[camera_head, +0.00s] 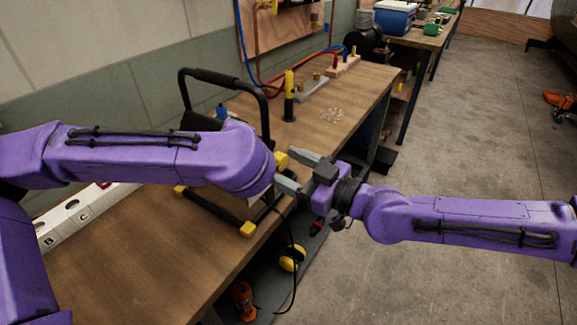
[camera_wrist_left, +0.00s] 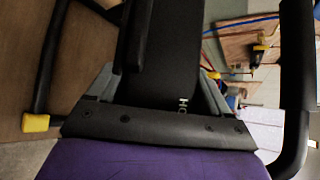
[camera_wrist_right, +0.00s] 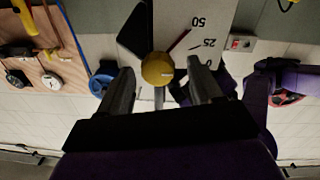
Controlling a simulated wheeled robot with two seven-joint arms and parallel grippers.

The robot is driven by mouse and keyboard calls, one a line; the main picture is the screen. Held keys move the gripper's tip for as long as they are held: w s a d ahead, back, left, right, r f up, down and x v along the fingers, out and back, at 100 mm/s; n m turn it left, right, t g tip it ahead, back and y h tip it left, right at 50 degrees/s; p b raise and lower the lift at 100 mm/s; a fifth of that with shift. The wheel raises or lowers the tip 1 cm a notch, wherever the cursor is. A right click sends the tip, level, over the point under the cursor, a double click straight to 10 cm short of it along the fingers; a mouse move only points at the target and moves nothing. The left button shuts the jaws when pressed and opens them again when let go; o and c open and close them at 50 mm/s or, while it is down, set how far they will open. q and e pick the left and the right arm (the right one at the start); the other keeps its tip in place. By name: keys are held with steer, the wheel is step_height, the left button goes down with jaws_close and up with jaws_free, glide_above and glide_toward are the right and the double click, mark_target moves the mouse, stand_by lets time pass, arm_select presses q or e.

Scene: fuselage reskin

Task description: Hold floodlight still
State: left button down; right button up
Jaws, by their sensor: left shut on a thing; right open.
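The floodlight (camera_head: 267,120) stands on the workbench, with a black tubular frame, a padded top handle and yellow feet. My left arm covers much of it in the head view. In the left wrist view, my left gripper (camera_wrist_left: 158,88) is shut on the black body of the floodlight (camera_wrist_left: 172,55). My right gripper (camera_head: 293,172) is open beside the frame. In the right wrist view, a yellow knob (camera_wrist_right: 157,68) shows between the open fingers (camera_wrist_right: 162,88), in front of a pale panel (camera_wrist_right: 208,12) marked 0, 25, 50. I cannot tell whether the fingers touch it.
The wooden workbench (camera_head: 115,265) runs away from me. A white lettered strip (camera_head: 75,215) is at left. A dark cable (camera_head: 293,255) hangs over the front edge. The concrete floor (camera_head: 470,120) at right is largely clear.

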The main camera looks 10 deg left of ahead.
steer(key=shift+w+a, duration=0.1)
steer(key=shift+a, duration=0.1)
steer(key=c, duration=1.1)
arm_select(q)
steer(key=shift+f, duration=0.1)
arm_select(e)
steer(key=shift+o, duration=0.2)
